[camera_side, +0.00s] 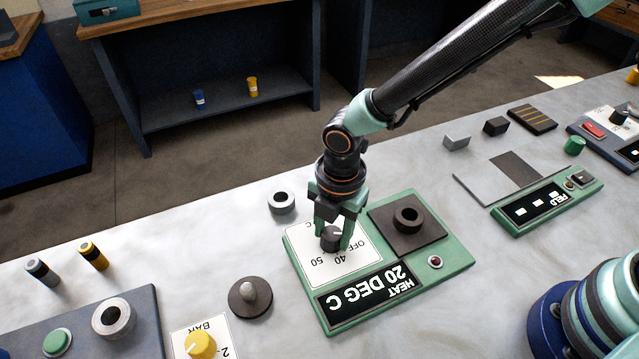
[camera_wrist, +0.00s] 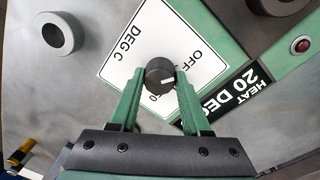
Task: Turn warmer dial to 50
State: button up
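The warmer (camera_side: 452,262) is a green panel with a white dial plate marked OFF, 40 and 50 and a black display (camera_side: 368,289) reading HEAT 20 DEG C. Its dial (camera_side: 331,240) is a small black knob with a white pointer mark. In the wrist view the dial (camera_wrist: 159,75) sits between my fingertips, its mark toward the right, on the OFF side. My gripper (camera_side: 335,232) points down over the plate, and its green fingers (camera_wrist: 159,78) look closed against both sides of the dial. The fingers hide part of the scale in the wrist view.
A dark plate with a black ring (camera_side: 408,219) lies on the warmer, near a red lamp (camera_side: 435,262). A grey ring (camera_side: 282,203) stands behind it. A dark round base with a grey knob (camera_side: 250,294) and a yellow dial (camera_side: 200,345) stand to the left. The right bench holds small blocks and panels.

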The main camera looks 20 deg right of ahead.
grip_shut()
jog(key=shift+m, duration=0.3)
jog(key=m, duration=0.4)
jog(key=shift+m, duration=0.3)
jog(key=m, duration=0.6)
jog(key=shift+s+a, duration=0.1)
jog(key=shift+a, duration=0.05)
jog(key=m, duration=0.6)
jog(key=shift+m+g+h, duration=0.3)
jog(key=m, duration=0.6)
